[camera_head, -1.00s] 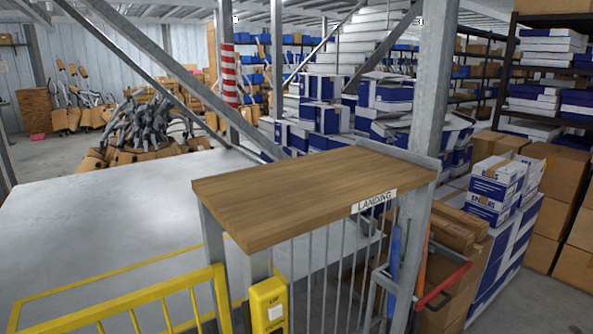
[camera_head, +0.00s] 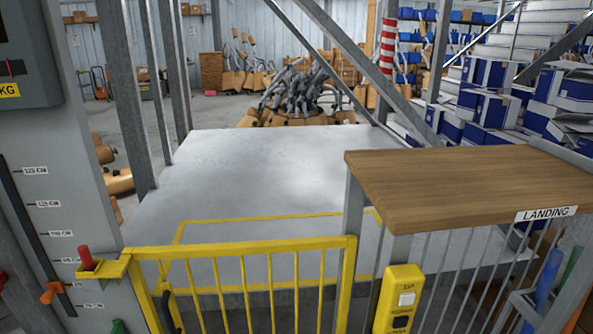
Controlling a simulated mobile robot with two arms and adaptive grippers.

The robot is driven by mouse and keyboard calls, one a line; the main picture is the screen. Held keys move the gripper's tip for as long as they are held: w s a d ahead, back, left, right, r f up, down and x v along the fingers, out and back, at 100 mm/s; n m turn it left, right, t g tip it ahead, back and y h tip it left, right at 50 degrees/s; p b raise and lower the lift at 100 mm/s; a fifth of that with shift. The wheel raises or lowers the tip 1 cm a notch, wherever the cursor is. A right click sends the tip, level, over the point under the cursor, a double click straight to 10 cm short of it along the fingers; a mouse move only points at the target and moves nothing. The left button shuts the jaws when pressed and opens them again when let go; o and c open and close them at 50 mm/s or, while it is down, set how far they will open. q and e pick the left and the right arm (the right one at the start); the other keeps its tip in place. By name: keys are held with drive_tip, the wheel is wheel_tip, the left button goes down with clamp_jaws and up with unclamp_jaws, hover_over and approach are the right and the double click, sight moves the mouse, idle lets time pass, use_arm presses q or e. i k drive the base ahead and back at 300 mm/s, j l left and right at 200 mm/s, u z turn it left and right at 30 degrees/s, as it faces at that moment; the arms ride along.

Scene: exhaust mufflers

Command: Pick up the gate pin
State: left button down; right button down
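A short red pin (camera_head: 86,258), which looks like the gate pin, stands upright in a yellow bracket (camera_head: 98,269) at the lower left. The bracket joins the grey post at the left end of the yellow gate (camera_head: 250,246). The gate stands across the front of the grey platform and looks closed. Neither of my grippers is in view.
A wooden-topped landing counter (camera_head: 450,180) with grey bars stands at the right. A yellow control box (camera_head: 399,300) is on its left post. A grey column (camera_head: 50,190) with a height scale and an orange pointer (camera_head: 54,291) is at the left. The platform (camera_head: 255,165) is bare.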

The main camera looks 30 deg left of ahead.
sight(84, 252)
drive_tip(key=u, duration=0.45)
drive_tip(key=j+u, duration=0.15)
drive_tip(key=u, duration=0.7)
drive_tip(key=i+u, duration=0.1)
drive_tip(key=u, duration=0.35)
drive_tip(key=j+u, duration=0.1)
drive_tip(key=u, duration=0.35)
